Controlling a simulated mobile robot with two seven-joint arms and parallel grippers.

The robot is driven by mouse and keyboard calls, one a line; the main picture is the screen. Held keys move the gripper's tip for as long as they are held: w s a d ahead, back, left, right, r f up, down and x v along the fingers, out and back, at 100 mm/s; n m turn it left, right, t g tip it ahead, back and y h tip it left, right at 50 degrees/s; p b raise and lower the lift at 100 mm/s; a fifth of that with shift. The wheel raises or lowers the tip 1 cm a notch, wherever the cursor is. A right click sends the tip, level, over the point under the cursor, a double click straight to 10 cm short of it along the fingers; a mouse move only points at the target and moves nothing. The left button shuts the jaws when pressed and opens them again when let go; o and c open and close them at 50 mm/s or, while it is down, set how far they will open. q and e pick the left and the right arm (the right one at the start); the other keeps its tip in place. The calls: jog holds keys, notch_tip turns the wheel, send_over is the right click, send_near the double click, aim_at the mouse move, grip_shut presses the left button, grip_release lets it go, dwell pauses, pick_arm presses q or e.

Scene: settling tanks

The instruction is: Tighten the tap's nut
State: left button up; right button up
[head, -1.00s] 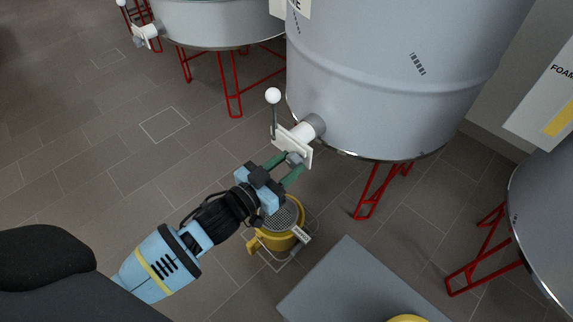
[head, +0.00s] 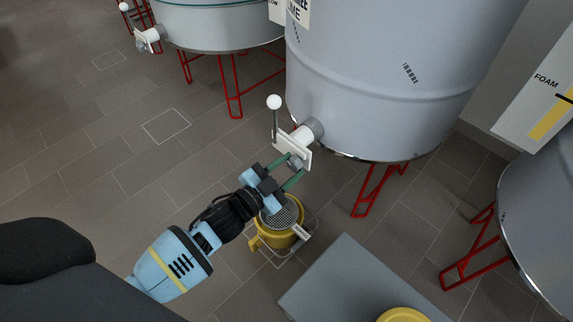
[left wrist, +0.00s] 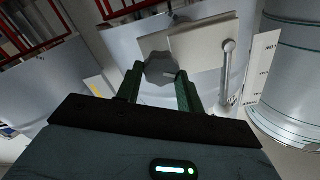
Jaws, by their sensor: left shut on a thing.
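The tap is a white plate (head: 292,147) on a grey stub at the lower side of the big tank, with an upright lever ending in a white ball (head: 274,102). The tap's nut (head: 295,162) is a grey, lobed knob on the plate's front. It shows closer in the left wrist view (left wrist: 160,68). My left gripper (head: 289,169) is shut on the nut, one green finger on each side. The fingers also show in the left wrist view (left wrist: 158,88). My right gripper is not in view.
A yellow bucket (head: 257,242) with a grating on top stands on the floor below the tap. A grey flat-topped surface (head: 345,275) with a yellow round thing (head: 403,315) is at the front. Red tank legs (head: 368,192) stand behind. The tiled floor at left is clear.

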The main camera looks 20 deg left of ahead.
pick_arm(q)
jog(key=m, duration=0.2)
jog(key=shift+m+p, duration=0.35)
jog(key=shift+m, duration=0.05)
jog(key=m, duration=0.2)
jog(key=shift+m, duration=0.4)
jog(key=m, duration=0.2)
jog(key=shift+d+f+m, duration=0.1)
jog(key=shift+f+m, duration=0.05)
jog(key=shift+m, duration=0.15)
jog(key=m, duration=0.3)
jog(key=shift+m, duration=0.4)
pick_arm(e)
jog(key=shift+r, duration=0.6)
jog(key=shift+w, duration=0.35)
